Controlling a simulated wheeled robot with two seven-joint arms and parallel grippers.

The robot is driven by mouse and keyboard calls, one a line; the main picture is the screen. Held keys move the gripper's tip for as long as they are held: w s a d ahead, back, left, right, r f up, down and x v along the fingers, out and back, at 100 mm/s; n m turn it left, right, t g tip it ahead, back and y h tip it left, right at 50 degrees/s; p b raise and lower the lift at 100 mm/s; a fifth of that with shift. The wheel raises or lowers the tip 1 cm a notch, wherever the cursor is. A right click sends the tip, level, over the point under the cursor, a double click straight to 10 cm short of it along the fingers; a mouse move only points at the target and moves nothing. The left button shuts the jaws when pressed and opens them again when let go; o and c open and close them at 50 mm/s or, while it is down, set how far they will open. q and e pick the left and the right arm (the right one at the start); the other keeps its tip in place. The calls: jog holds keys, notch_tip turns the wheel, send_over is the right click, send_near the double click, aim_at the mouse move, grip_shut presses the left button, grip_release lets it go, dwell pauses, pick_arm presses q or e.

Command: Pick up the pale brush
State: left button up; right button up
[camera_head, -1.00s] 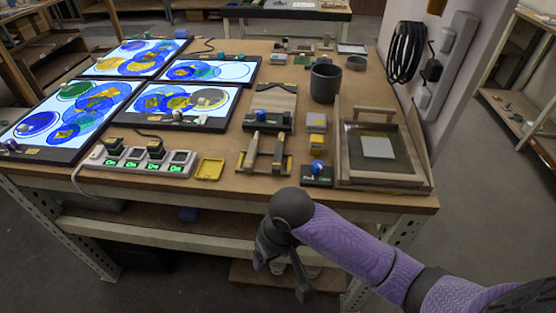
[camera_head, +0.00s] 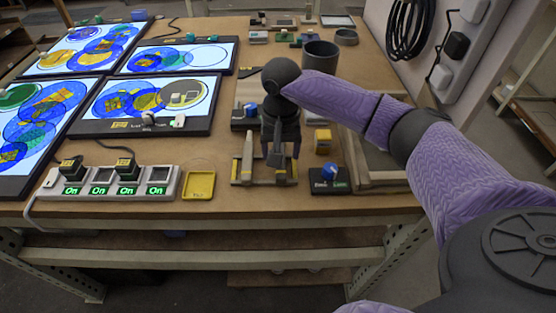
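A pale, light-wood brush (camera_head: 248,157) lies on the left side of a small wooden rest (camera_head: 262,181) near the table's front edge. A second, similar stick-like item (camera_head: 280,176) lies on the right side of the rest, partly hidden by my gripper. My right gripper (camera_head: 285,157) points down over the right side of the rest, to the right of the pale brush. Its fingers look apart, with nothing clearly held; whether they touch the right-hand item is unclear. My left gripper is out of view.
A yellow tray (camera_head: 199,186) and a power strip (camera_head: 110,184) lie left of the rest. Lit screens (camera_head: 150,105) fill the left.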

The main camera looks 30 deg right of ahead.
notch_tip(320, 180, down, 2)
jog(key=shift+s+f+b, duration=0.1)
jog(key=shift+f+b, duration=0.15)
jog(key=shift+b, duration=0.05)
jog(key=c, duration=0.6)
grip_shut()
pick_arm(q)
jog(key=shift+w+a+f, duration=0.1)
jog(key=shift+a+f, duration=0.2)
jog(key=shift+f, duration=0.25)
pick_arm(e)
jog(key=shift+r, duration=0.2)
